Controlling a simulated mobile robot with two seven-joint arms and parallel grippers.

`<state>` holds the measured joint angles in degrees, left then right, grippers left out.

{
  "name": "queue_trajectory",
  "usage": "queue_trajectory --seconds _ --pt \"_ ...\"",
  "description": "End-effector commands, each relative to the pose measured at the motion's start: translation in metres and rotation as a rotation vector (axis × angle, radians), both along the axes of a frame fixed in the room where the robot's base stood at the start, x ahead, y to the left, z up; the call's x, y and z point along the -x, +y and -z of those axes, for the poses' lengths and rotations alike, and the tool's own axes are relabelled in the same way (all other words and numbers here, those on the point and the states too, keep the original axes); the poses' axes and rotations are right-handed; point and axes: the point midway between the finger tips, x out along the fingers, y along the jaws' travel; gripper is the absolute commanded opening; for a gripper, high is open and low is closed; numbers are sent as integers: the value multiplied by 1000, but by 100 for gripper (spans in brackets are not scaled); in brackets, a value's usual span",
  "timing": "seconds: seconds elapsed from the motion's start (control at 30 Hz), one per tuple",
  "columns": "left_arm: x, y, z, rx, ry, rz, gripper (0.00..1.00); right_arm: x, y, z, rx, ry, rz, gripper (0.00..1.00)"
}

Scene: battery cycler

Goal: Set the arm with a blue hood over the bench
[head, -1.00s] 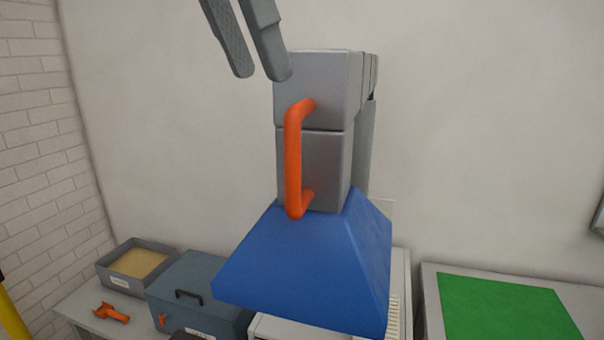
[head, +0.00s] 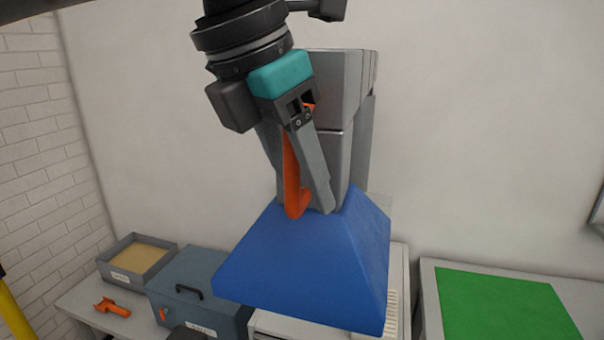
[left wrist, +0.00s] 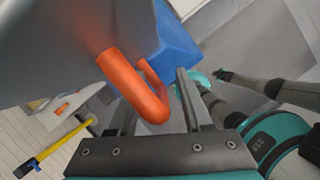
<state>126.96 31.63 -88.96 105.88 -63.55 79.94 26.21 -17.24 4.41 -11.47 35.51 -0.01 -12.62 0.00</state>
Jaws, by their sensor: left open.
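The blue hood (head: 310,255) hangs below a grey arm housing (head: 345,90) in the middle of the head view. It also shows in the left wrist view (left wrist: 178,45). An orange handle (head: 291,180) stands upright on the housing front, and it shows large in the left wrist view (left wrist: 135,85). My left gripper (head: 300,197) is open at the handle, pointing down, with the handle between its fingers. One finger is largely hidden behind the handle in the head view. In the left wrist view the fingers (left wrist: 155,108) stand apart around the bar. I cannot tell whether they touch it.
The bench (head: 75,302) runs along the wall below. On it are a grey tray with tan contents (head: 118,277), a blue-grey box with a handle (head: 220,285) and an orange tool (head: 112,308). A green mat (head: 505,305) lies at the right. A yellow pole (head: 15,315) stands far left.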

Motion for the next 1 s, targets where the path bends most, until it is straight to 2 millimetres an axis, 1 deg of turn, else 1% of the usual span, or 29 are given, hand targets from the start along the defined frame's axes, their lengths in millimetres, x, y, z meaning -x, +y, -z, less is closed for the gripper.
queue_trajectory --seconds 0.07,0.17,0.5,0.53,1.0 --pt "0 0 0 0 0 0 50 0 0 0 0 0 0 0" --pt "0 0 0 0 0 0 40 0 0 0 0 -1 0 0" --pt "0 0 0 0 1 0 1 -1 -2 0 2 -1 -1 0" --pt "0 0 0 0 1 0 0 -1 -2 0 2 -1 -1 0" --pt "0 0 1 -2 3 -1 0 -1 -2 0 3 -3 -1 0"
